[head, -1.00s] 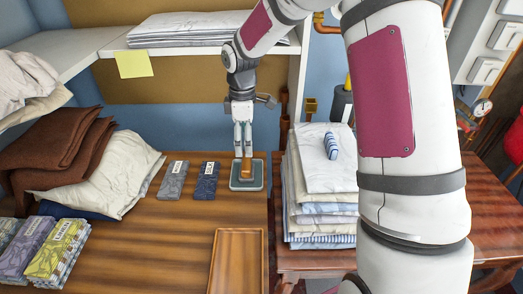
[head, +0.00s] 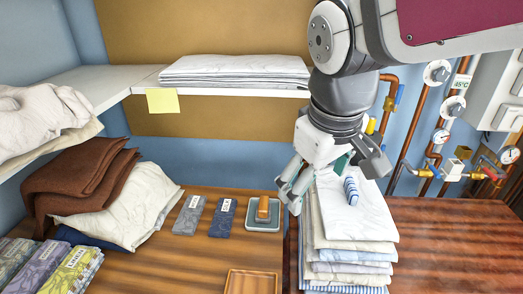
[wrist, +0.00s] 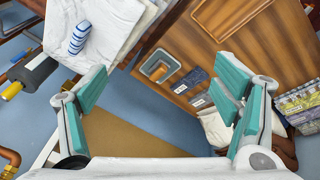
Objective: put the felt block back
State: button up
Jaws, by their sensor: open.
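The felt block (head: 263,207), with an orange-brown wooden handle on a dark grey base, sits upright in a shallow grey-rimmed tray (head: 278,227) on the wooden table. It also shows, in its tray, in the wrist view (wrist: 160,71). My gripper (head: 293,195) is open and empty, raised above and to the right of the block, clear of it. In the wrist view, its teal-padded fingers (wrist: 165,86) are spread wide, with the block and tray beyond them.
Two labelled cloth bundles (head: 206,217) lie left of the tray. An empty wooden tray (head: 252,282) is in front. A stack of folded linen (head: 350,225) with a striped roll (head: 351,191) stands to the right. A shelf (head: 105,84) runs above the table.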

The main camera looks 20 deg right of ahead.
jog(key=s+m+t+y, duration=0.1)
jog(key=s+m, duration=0.2)
jog(key=s, duration=0.5)
jog(key=shift+a+f, duration=0.35)
jog(key=shift+s+r+p, duration=0.1)
jog(key=shift+r+p, duration=0.3)
jog(key=shift+r, duration=0.1)
